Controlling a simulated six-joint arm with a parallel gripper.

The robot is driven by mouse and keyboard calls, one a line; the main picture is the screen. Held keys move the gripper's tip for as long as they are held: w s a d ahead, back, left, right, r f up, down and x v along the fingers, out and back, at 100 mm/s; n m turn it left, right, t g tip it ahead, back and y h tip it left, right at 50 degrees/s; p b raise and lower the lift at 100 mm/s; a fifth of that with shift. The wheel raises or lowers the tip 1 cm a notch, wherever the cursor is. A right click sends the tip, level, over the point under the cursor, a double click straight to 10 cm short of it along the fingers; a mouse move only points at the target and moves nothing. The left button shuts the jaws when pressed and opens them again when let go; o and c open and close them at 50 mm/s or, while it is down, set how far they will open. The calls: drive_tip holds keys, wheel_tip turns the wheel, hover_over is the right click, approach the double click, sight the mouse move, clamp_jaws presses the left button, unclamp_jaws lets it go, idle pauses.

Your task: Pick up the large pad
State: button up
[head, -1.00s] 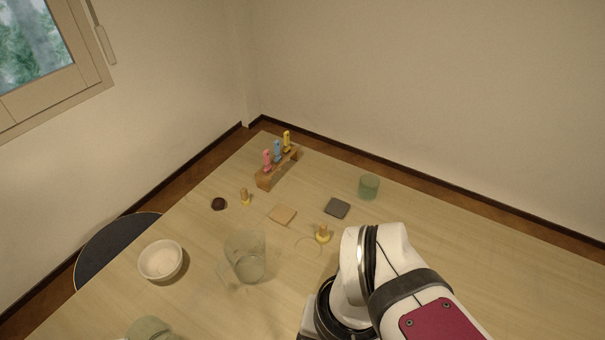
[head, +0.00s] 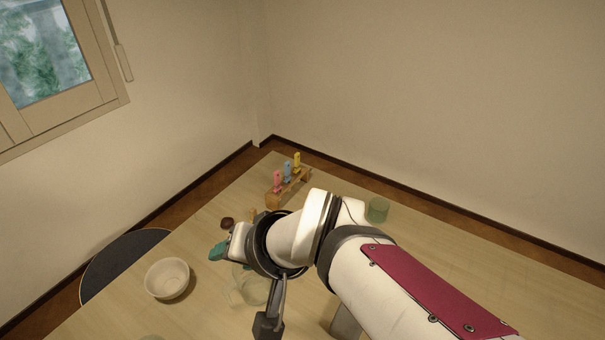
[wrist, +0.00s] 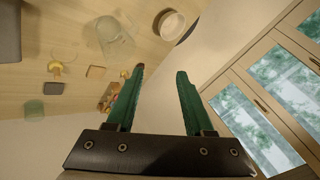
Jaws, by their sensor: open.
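Two small square pads lie flat on the table in the wrist view: a tan one (wrist: 96,72) and a dark grey one (wrist: 54,89). They look close in size, so I cannot tell which is the large pad. In the head view my arm hides both. My gripper (wrist: 160,73) has two teal fingers, apart with nothing between them. In the head view the gripper (head: 218,251) is above the table's left part, near the bowl and jug. In the wrist view both pads are left of the fingers.
A glass jug (head: 252,290) stands partly behind my arm. A white bowl (head: 167,278) is on the left. A wooden rack (head: 285,193) with coloured upright pieces and a green glass (head: 377,210) stand farther back.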

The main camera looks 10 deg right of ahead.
drive_tip(key=w+d+m+t+h, duration=0.4)
drive_tip(key=w+t+h, duration=0.2)
drive_tip(key=w, duration=0.7)
drive_tip(key=s+d+f+m+g+h, duration=0.2)
drive_tip(key=s+d+h, duration=0.2)
drive_tip(key=d+h, duration=0.35)
wheel_tip(320, 180, down, 20)
drive_tip(key=h, duration=0.1)
drive_tip(key=x, duration=0.9)
drive_tip(key=shift+d+f, duration=0.1)
drive_tip(key=shift+d, duration=0.3)
drive_tip(key=x, duration=0.5)
drive_tip(key=shift+s+d, duration=0.3)
drive_tip(key=shift+s, duration=0.1)
drive_tip(key=shift+w+d+f, duration=0.2)
drive_tip(key=shift+w+d, duration=0.1)
clamp_jaws()
